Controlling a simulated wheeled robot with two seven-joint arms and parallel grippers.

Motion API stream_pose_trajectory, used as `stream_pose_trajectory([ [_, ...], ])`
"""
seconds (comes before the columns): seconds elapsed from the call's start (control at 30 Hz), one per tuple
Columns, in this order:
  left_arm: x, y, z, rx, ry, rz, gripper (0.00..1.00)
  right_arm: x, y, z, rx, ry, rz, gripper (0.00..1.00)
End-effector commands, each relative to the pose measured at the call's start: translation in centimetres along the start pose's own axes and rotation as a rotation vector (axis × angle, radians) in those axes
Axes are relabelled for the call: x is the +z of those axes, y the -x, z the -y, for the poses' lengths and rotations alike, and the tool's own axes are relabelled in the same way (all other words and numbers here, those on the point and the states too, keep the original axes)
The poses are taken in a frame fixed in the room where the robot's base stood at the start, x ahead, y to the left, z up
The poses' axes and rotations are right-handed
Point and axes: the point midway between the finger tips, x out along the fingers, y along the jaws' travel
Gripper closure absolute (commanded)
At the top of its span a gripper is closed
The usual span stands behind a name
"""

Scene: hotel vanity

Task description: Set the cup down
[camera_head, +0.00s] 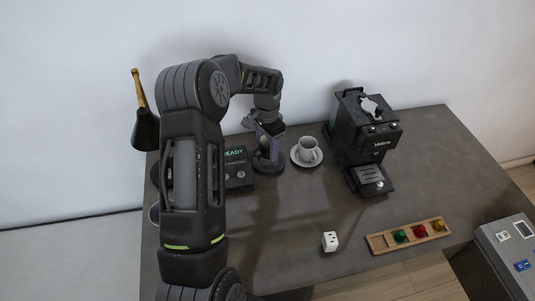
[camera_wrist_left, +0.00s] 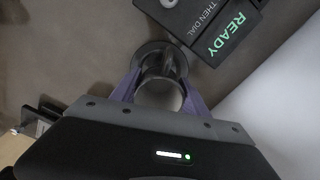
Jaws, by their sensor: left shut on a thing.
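My right gripper is not in view.
A black READY display (camera_head: 238,168) stands close left of the gripper. A black coffee machine (camera_head: 362,135) is to the right. The counter's (camera_head: 290,215) middle is clear.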

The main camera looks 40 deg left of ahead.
Motion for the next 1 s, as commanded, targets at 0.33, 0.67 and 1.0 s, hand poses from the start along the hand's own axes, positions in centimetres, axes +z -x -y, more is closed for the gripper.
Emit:
stream_pose_trajectory([
  [0.33,0.0,-0.5,0.0,0.0,0.0,0.0,0.92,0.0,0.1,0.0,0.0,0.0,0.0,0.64],
  [0.67,0.0,-3.8,0.0,-0.001,0.0,-0.002,0.92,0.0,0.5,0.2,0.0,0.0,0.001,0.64],
  [1.0,0.0,-4.3,0.0,-0.001,0.0,-0.001,0.92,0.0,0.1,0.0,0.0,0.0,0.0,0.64],
])
